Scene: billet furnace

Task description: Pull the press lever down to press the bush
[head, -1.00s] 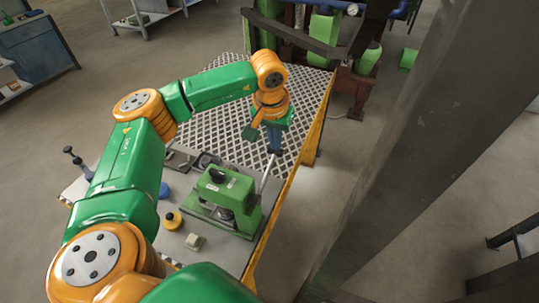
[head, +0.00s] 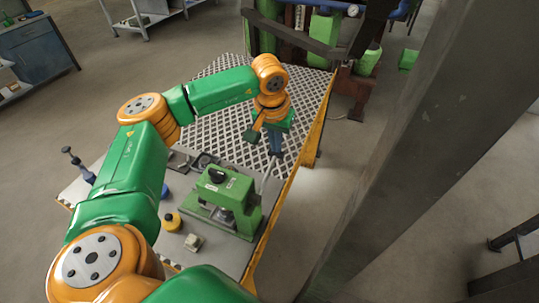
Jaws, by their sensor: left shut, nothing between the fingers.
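The green press (head: 228,188) stands on the near part of the workbench. Its pale press lever (head: 267,172) slants up from the press's right side. My left gripper (head: 276,154) points down at the lever's upper end, with its fingers shut and nothing between them. It is at or very close to the lever tip; I cannot tell whether they touch. The bush cannot be made out under the press head. My right gripper is not in view.
The workbench has a diamond-patterned top (head: 215,130) and a yellow edge (head: 303,140). A yellow round part (head: 172,222) and a small pale block (head: 194,242) lie left of and in front of the press. A grey pillar (head: 420,130) rises at right.

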